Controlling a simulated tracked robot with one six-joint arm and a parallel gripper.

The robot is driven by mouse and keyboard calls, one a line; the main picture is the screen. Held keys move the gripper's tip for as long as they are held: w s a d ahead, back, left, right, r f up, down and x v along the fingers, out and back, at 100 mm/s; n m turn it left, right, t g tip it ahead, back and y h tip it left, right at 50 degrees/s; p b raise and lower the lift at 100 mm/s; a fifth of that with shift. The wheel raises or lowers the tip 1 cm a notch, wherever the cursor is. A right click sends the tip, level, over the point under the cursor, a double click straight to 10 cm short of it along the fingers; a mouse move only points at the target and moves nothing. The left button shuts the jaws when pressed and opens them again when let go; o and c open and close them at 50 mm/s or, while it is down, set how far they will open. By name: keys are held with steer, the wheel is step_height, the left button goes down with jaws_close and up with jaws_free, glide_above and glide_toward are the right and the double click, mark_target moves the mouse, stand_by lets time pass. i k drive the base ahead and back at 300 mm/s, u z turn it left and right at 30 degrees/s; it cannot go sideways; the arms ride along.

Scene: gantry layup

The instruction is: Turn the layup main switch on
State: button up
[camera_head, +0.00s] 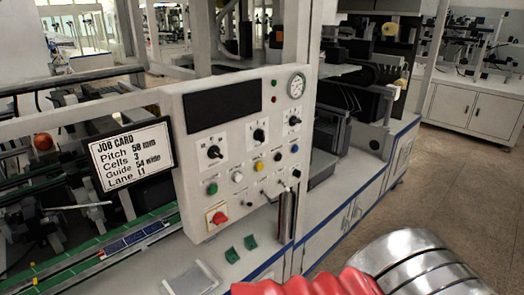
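A light grey control panel (246,150) stands left of centre. A red rotary switch (217,217) on a yellow plate is at its lower left; it looks like the main switch. I cannot read its label or position. Three black selector knobs, the left one (214,152), the middle one (259,135) and the right one (294,120), run across the panel above several coloured buttons. A green button (212,188) is just above the red switch. A red ribbed sleeve and silver segments, apparently my arm, enter at the bottom right. My gripper cannot be made out.
A job card (131,157) is left of the panel. A metal cylinder (287,216) stands upright at the panel's lower right. Two green pieces, one (250,242) nearer it, lie on the ledge below. A green conveyor line (95,257) is lower left. Open floor (445,160) is right.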

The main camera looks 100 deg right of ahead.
mark_target(219, 218)
steer(key=z, duration=3.2)
steer(key=k, duration=0.55)
steer(key=z, duration=0.2)
steer(key=i, duration=0.25)
steer(key=z, duration=0.05)
